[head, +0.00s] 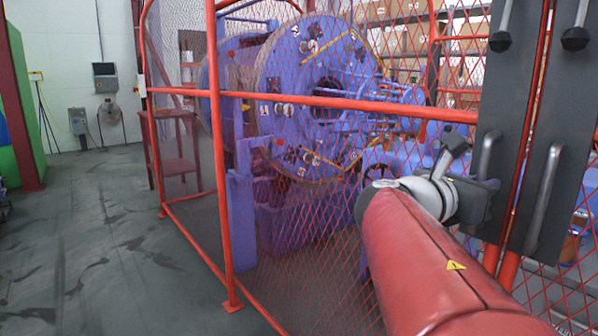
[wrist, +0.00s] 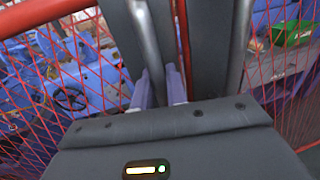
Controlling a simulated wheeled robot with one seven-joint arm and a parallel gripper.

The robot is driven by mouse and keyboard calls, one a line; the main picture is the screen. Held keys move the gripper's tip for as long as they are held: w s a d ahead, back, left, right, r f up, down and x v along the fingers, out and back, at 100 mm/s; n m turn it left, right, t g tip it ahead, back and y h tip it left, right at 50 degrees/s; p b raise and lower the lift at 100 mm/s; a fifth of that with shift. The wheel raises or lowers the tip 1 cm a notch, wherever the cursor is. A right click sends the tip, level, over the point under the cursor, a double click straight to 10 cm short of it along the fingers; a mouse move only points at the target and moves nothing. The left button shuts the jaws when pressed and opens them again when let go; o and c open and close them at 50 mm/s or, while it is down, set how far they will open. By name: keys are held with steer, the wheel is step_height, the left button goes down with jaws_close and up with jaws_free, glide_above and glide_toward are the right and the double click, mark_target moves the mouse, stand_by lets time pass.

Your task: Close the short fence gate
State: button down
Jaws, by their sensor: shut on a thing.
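The red mesh fence has two dark grey plates side by side at the right of the head view, each with a silver bar handle. My gripper (head: 488,190) is at the left plate (head: 502,95), shut on its handle (head: 487,155). In the wrist view the two pale fingers (wrist: 160,88) stand on either side of this handle (wrist: 149,45). The right plate (head: 572,100) stands close beside it, with red frame posts (head: 541,100) along the seam. The right handle (head: 545,195) is free. I cannot tell from these views which leaf is the short gate or whether it is latched.
Behind the red mesh (head: 330,140) stands the large blue strander drum (head: 290,80). A red fence post (head: 218,160) has its foot on the floor left of my arm. The grey floor (head: 90,240) at the left is clear.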

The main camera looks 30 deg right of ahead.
steer(key=c, duration=1.5)
jaws_free()
steer(key=shift+s, duration=0.3)
steer(key=shift+w, duration=0.1)
steer(key=shift+a, duration=0.3)
steer(key=a, duration=0.7)
steer(key=shift+w, duration=0.4)
steer(key=shift+f, duration=0.1)
